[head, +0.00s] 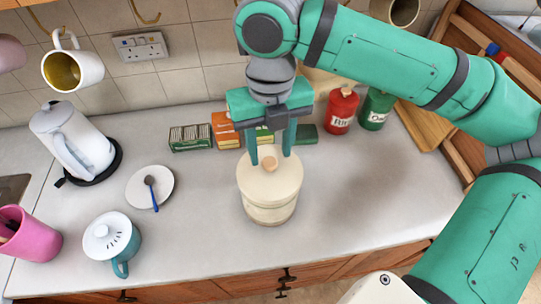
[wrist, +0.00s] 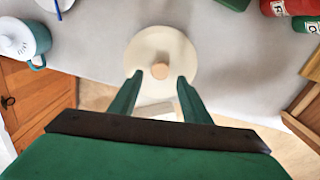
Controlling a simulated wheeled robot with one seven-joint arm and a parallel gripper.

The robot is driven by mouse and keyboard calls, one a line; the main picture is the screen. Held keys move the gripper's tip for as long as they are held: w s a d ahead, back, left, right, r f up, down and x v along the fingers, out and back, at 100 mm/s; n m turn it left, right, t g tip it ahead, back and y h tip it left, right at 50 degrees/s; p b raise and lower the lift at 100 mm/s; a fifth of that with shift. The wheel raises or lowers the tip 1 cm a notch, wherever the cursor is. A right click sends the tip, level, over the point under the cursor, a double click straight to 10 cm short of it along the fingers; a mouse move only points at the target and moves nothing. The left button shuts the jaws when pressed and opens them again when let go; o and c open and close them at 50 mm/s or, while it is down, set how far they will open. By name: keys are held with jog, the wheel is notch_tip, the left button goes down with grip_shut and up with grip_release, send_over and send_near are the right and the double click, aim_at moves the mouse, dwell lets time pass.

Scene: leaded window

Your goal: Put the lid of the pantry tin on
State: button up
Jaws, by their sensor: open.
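The pantry tin (head: 268,212) is a cream, round tin on the worktop near the middle of the head view. Its cream lid (head: 254,181), with a pale wooden knob (head: 269,164), lies over the top of the tin. The lid looks about level; I cannot tell whether it is fully seated. My gripper (head: 271,156) is open above the lid, its two fingers on either side of the knob with gaps. The wrist view also shows the lid (wrist: 182,50) and the knob (wrist: 160,70) between the open fingertips (wrist: 160,78). The lid hides the tin's mouth.
Small boxes (head: 190,138) and red (head: 341,110) and green (head: 375,108) canisters stand behind the tin. A saucer with a spoon (head: 150,187), a lidded teal pot (head: 112,240), a white kettle (head: 75,140) and a pink pot (head: 30,232) stand left. The worktop right of the tin is clear.

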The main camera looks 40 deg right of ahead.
aim_at(271, 164)
notch_tip(271, 164, up, 8)
jog(key=shift+r, duration=0.2)
dwell(0.7)
